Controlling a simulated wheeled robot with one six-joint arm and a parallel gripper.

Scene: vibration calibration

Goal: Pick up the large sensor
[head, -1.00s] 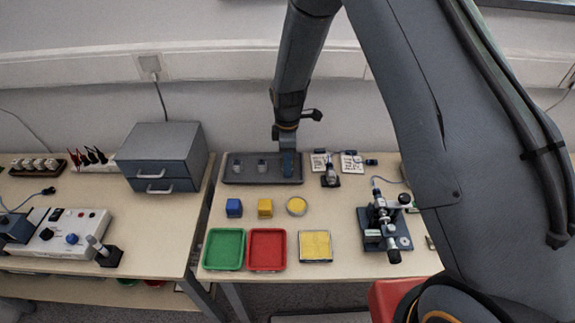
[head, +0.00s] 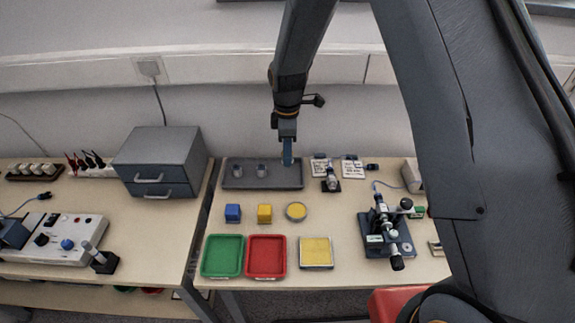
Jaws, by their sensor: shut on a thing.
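My gripper (head: 288,162) is at the right end of the dark grey sensor tray (head: 275,184), at the back of the right-hand table. Its blue finger faces the camera and hides what is between the jaws. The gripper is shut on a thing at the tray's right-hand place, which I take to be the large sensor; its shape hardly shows. Two small grey metal sensors stand upright in the tray to the left, one at the left (head: 238,171) and one in the middle (head: 261,170).
Green (head: 222,256) and red (head: 266,256) bins are nearer. A small stand (head: 331,178) and a microscope-like device (head: 385,235) are at right.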

